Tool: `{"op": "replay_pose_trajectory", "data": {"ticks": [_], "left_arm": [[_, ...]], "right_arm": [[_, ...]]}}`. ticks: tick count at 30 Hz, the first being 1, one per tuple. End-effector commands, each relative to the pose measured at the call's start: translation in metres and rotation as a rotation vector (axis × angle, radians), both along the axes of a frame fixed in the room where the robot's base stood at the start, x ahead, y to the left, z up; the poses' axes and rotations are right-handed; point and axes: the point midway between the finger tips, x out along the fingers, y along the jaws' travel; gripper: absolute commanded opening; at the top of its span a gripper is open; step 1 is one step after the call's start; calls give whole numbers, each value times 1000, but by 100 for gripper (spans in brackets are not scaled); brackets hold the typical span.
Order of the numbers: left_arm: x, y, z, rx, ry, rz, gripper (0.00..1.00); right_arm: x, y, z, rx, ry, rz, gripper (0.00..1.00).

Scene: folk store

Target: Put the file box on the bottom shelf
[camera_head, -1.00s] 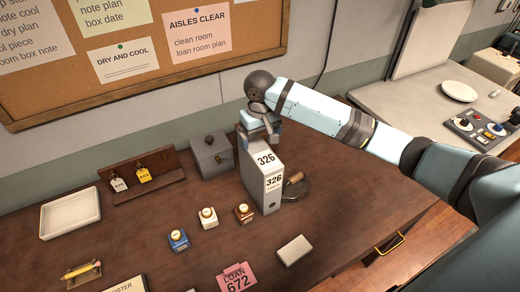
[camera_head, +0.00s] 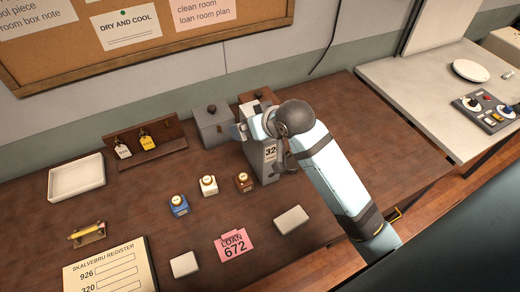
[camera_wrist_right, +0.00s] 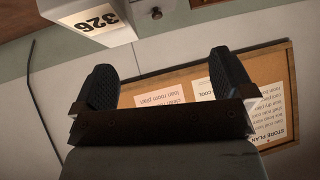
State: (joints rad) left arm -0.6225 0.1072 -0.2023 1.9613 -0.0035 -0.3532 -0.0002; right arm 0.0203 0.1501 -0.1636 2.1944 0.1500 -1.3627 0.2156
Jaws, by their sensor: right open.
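The grey file box (camera_head: 268,163), with a white label partly reading 326, stands upright on the brown desk. My right arm covers much of its top and right side in the head view. The label end of a box marked 326 (camera_wrist_right: 95,20) shows at the top left of the right wrist view. My right gripper (camera_wrist_right: 165,82) is open, with nothing between its fingers; the box is outside them. In the head view the gripper is beside the box's upper left, and contact cannot be told. My left gripper is not in view. No bottom shelf is visible.
A grey metal box (camera_head: 213,127) stands close left of the file box. Three small bottles (camera_head: 208,185), a pink loan card (camera_head: 235,246) and a white block (camera_head: 291,220) lie in front. A key rack (camera_head: 145,145) and white tray (camera_head: 76,178) are left. The desk's right part is clear.

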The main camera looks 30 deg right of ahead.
Motion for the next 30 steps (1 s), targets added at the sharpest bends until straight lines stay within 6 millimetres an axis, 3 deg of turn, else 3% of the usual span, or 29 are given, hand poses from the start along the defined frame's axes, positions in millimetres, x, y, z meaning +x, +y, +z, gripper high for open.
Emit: {"op": "replay_pose_trajectory", "data": {"ticks": [6,10,21,30], "left_arm": [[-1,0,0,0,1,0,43],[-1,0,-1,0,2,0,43],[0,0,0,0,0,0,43],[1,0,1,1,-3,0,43]], "right_arm": [[-36,-47,-2,-95,-96,-138,100],[-41,-58,-4,-125,-111,-165,100],[11,-61,-42,-127,-111,-166,100],[32,-61,-57,-126,-112,-166,100]]}}
